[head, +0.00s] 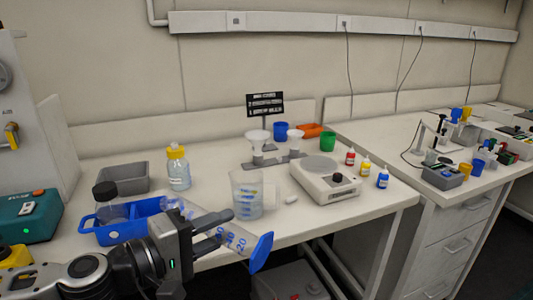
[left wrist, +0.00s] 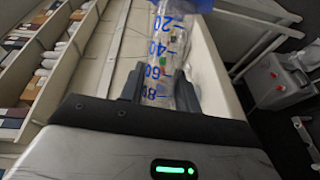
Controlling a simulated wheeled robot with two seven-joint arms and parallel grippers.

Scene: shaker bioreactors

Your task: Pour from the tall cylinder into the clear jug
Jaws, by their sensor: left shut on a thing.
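The tall cylinder (head: 240,240) is clear with blue graduation marks and a blue six-sided base. My left gripper (head: 226,228) is shut on it. The cylinder is tilted far over, its base at the lower right near the table's front edge and its other end toward the blue tray, partly hidden by my gripper. In the left wrist view the cylinder (left wrist: 163,50) lies between the fingers, its blue base at the top edge. The clear jug (head: 247,188) stands upright on the table just behind the gripper, apart from the cylinder. My right gripper is not in view.
A blue tray (head: 112,236) holding a dark-capped bottle is at left. A yellow-capped bottle (head: 178,168) stands behind. A white balance (head: 325,180) and small capped bottles are right of the jug. White funnels (head: 257,140) on a grey stand are behind it.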

